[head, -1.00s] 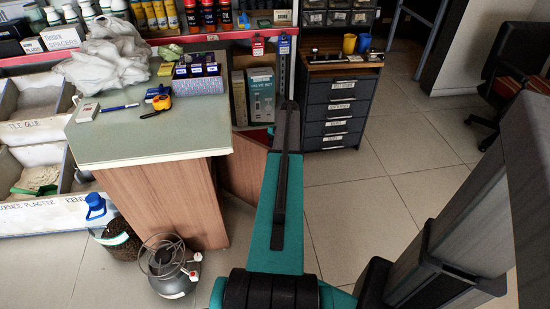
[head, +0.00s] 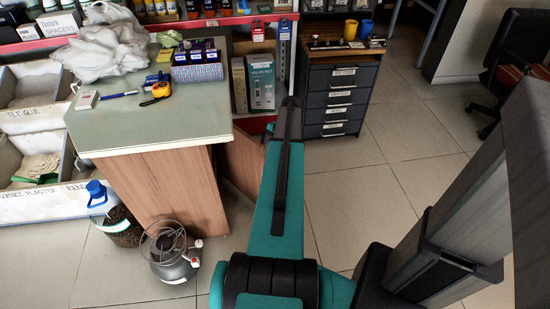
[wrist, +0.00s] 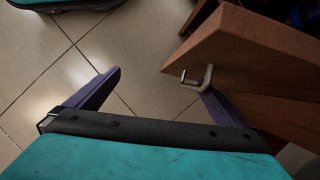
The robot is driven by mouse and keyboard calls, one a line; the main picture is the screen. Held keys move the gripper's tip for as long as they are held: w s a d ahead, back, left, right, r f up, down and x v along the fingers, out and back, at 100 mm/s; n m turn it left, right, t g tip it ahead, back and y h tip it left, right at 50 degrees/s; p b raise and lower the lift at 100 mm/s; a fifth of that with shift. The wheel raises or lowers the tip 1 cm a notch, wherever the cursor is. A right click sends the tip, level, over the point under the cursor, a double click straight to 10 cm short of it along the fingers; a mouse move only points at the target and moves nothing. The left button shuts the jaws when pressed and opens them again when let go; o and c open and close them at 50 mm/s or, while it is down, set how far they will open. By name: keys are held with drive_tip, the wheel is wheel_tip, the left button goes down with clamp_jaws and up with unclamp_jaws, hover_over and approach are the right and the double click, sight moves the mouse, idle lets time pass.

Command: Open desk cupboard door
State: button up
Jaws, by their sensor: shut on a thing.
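The desk (head: 150,125) has a green top and wood-brown sides and stands left of my arm in the head view. Its cupboard door (head: 243,160) stands ajar behind my arm. In the wrist view the brown door (wrist: 245,50) fills the upper right, with its metal handle (wrist: 203,80) bent out from the edge. My gripper (wrist: 160,84) is at this handle, which meets the tip of the right finger. The left finger shows apart from the handle, with floor tiles between.
A dark drawer unit (head: 338,97) is beyond my arm. A chair (head: 515,65) is at the far right. Tiled floor right of my arm is clear.

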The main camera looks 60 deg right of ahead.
drive_tip(key=shift+s+a+r, duration=0.1)
drive_tip(key=shift+s+r, duration=0.15)
drive_tip(key=shift+s, duration=0.75)
drive_tip(key=shift+w, duration=0.65)
drive_tip(key=shift+w+p+v, duration=0.2)
drive_tip(key=shift+p+v, duration=1.55)
drive_tip(key=shift+v, duration=0.75)
drive_tip(key=shift+c, duration=1)
drive_tip(key=shift+d+r, duration=0.2)
drive_tip(key=shift+r, duration=0.25)
drive_tip(key=c, duration=1.2)
drive_tip(key=shift+w+p+v, duration=0.2)
drive_tip(key=shift+p+v, duration=1)
drive_tip(key=shift+v, duration=0.1)
drive_tip(key=shift+c, duration=0.2)
drive_tip(key=shift+d, duration=0.15)
